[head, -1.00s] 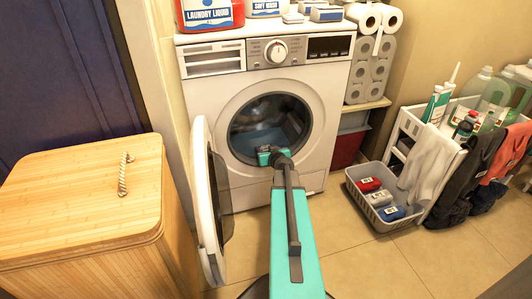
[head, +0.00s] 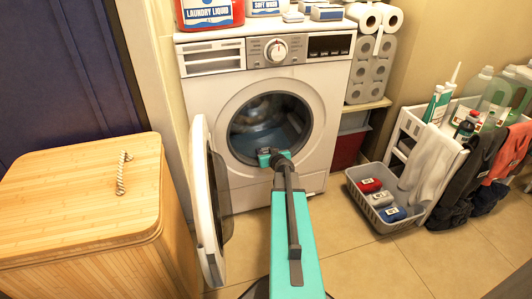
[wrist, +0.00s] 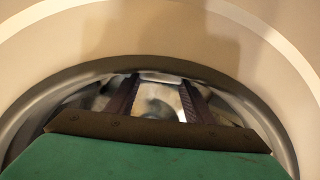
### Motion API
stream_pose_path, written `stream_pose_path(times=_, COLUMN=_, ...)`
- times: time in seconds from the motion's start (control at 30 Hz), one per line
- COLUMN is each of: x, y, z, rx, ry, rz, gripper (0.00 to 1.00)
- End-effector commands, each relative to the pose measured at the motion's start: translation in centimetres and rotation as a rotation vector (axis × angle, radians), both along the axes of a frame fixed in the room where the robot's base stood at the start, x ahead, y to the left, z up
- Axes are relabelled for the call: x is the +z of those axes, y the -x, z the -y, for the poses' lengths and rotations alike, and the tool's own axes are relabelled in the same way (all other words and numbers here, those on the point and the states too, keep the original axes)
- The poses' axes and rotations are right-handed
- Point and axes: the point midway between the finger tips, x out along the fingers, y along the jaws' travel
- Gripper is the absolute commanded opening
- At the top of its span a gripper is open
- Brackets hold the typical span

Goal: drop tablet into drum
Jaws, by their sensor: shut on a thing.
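The washing machine (head: 215,110) stands ahead with its round door (head: 207,205) swung open to the left. Its drum (head: 270,125) is open, dark and bluish inside. My gripper (head: 266,156) is at the lower edge of the door opening in the head view. In the wrist view, its two dark fingers (wrist: 160,84) point into the opening, with a small pale thing (wrist: 160,78) between their tips, seemingly the tablet. The gripper is shut on it. The thing's full shape is unclear, and in the head view my gripper hides it.
A grey basket (head: 366,214) with red, white and blue packs sits on the floor at right. A white rack (head: 447,155) with bottles and hanging cloths stands beyond it. A wooden hamper (head: 80,195) fills the left. Bottles and boxes stand on the washer.

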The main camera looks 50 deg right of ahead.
Motion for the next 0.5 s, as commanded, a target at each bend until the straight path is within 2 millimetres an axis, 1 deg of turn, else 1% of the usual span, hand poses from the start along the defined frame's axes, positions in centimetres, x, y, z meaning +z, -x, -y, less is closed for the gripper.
stream_pose_path(times=0.47, x=-0.43, y=-0.05, z=-0.11, rx=0.002, ry=0.001, rz=-0.001, gripper=0.26)
stream_pose_path(times=0.5, x=-0.44, y=-0.06, z=-0.14, rx=0.002, ry=0.001, rz=-0.001, gripper=0.49)
